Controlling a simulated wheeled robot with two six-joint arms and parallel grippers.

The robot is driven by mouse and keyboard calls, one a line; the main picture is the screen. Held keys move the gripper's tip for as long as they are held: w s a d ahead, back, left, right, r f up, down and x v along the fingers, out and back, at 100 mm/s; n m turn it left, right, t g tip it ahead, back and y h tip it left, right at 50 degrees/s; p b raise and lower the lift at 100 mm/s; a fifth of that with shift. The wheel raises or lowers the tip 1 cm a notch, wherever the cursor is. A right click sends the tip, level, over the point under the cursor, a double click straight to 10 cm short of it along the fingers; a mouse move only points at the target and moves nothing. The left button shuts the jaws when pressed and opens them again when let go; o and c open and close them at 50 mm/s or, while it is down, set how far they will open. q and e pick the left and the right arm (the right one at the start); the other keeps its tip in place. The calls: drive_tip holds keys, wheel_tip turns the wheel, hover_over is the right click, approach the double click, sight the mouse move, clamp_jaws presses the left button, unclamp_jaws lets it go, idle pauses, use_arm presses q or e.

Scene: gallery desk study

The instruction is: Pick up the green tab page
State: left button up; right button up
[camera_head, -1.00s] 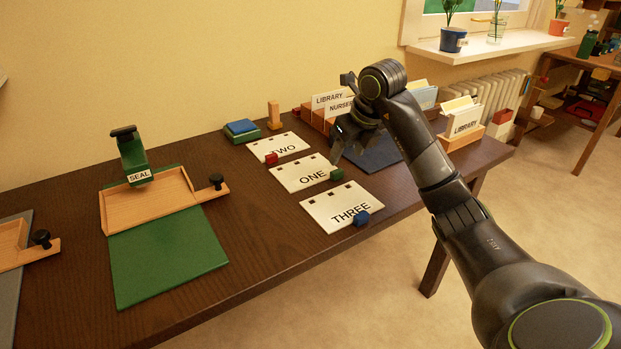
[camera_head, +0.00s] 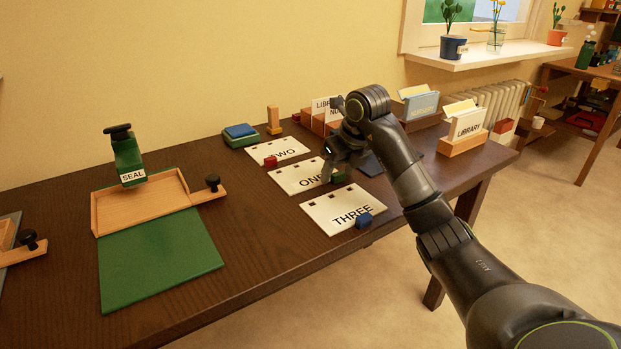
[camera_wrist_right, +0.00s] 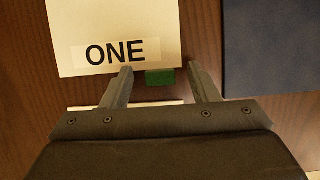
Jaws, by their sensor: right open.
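The green tab page is the white sheet marked ONE (camera_head: 298,178), with a small green tab (camera_head: 338,177) at its right edge. It lies flat on the desk between the TWO and THREE pages. My right gripper (camera_head: 340,172) is above the tab and partly hides it and the sheet's right end. In the right wrist view the green tab (camera_wrist_right: 160,77) lies between the two open fingers, which look apart from it. The ONE page (camera_wrist_right: 112,25) reaches up from there. My left gripper is out of view.
The TWO page (camera_head: 285,149) has a red tab (camera_head: 270,162), and the THREE page (camera_head: 325,211) has a blue tab (camera_head: 364,220). A dark blue mat (camera_head: 371,165) lies right of the gripper. Card holders stand behind. A wooden tray (camera_head: 110,212) and green mat (camera_head: 150,265) lie left.

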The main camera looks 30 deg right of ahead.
drive_tip(key=shift+c, duration=0.3)
drive_tip(key=c, duration=1)
drive_tip(key=shift+r, duration=0.1)
